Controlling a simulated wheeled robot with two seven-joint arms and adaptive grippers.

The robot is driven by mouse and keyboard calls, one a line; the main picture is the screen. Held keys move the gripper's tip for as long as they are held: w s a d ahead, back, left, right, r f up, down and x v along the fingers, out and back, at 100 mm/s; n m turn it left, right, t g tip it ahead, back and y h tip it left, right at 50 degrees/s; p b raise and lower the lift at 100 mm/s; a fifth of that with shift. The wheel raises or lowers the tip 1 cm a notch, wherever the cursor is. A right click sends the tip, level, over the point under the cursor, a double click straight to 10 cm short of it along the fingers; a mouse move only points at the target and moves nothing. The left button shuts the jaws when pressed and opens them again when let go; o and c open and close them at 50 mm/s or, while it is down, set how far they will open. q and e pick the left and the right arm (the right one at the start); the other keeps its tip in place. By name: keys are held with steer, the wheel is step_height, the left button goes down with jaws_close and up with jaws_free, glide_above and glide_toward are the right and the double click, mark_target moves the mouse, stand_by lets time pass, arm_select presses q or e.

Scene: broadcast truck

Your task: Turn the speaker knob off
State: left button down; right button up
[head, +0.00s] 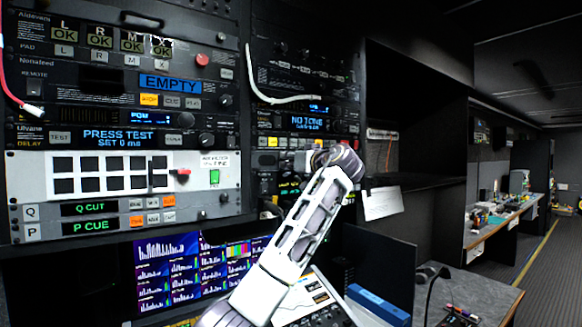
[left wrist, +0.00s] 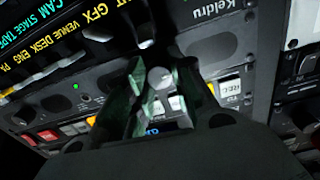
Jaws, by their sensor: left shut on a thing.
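The speaker knob (left wrist: 160,78) is a small round grey knob on a dark rack unit, seen in the left wrist view between my fingers. My left gripper (left wrist: 158,90) is shut on it, with a dark greenish finger on either side. In the head view my left arm reaches up from the bottom, and the left gripper (head: 318,158) is at the middle rack column. There the arm and gripper hide the knob, so its turn position cannot be told. No pointer mark shows on the knob in the left wrist view. My right gripper is not in view.
Beside the held knob are lit white buttons (left wrist: 230,88) and a red button (left wrist: 48,135). The left rack has a white panel (head: 120,190) with a red lever. Lit monitors (head: 200,265) sit below. A desk (head: 470,295) and an open aisle lie to the right.

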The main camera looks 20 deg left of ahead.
arm_select(q)
steer(key=shift+n+b, duration=0.35)
steer(key=shift+n, duration=0.85)
steer(key=c, duration=1.2)
jaws_free()
steer(key=v, duration=1.2)
steer(key=shift+d, duration=0.1)
